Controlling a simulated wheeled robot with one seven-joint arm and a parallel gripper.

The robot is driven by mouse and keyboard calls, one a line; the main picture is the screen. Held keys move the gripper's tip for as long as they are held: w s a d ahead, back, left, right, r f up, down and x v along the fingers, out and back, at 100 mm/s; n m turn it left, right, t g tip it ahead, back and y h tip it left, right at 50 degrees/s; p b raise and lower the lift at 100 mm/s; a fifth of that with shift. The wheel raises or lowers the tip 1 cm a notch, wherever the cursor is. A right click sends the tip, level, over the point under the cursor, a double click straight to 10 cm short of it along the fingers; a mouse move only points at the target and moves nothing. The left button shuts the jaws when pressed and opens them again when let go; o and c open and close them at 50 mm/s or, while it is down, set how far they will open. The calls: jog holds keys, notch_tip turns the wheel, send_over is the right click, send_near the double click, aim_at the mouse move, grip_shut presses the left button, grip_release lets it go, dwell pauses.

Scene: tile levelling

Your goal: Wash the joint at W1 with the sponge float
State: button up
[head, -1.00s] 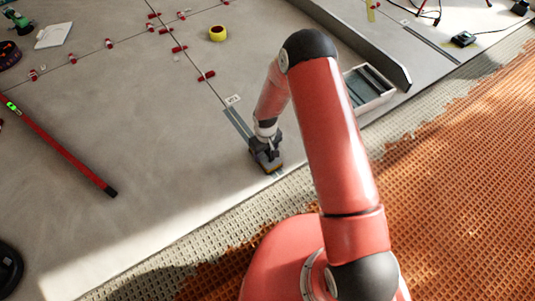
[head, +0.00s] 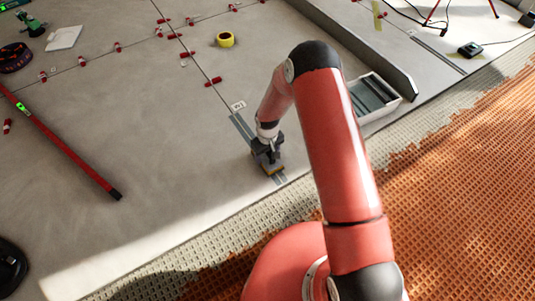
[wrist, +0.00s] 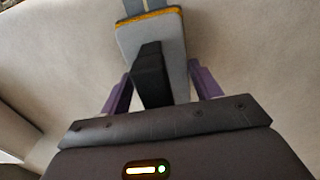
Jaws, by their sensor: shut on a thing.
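The sponge float (head: 272,169) has a grey plate with a yellow-orange sponge edge. It lies over the grey-blue joint strip (head: 240,126) that runs from the W1 tag (head: 238,105) towards the slab's near edge. My gripper (head: 266,150) is above the float, shut on its black handle (wrist: 151,75). In the wrist view the float plate (wrist: 172,35) extends ahead of my purple fingers, and the strip (wrist: 134,6) shows beyond it. The float hides the strip's middle. Whether the sponge presses on the joint cannot be told.
A white tray (head: 402,98) with dark contents stands right of my arm. A yellow tape roll (head: 225,40) and red clips (head: 213,81) lie further back. A red level (head: 75,156) lies at left. An orange mat (head: 480,190) borders the slab.

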notch_tip(320, 180, up, 8)
jog(key=p, duration=0.4)
jog(key=shift+f, duration=0.2)
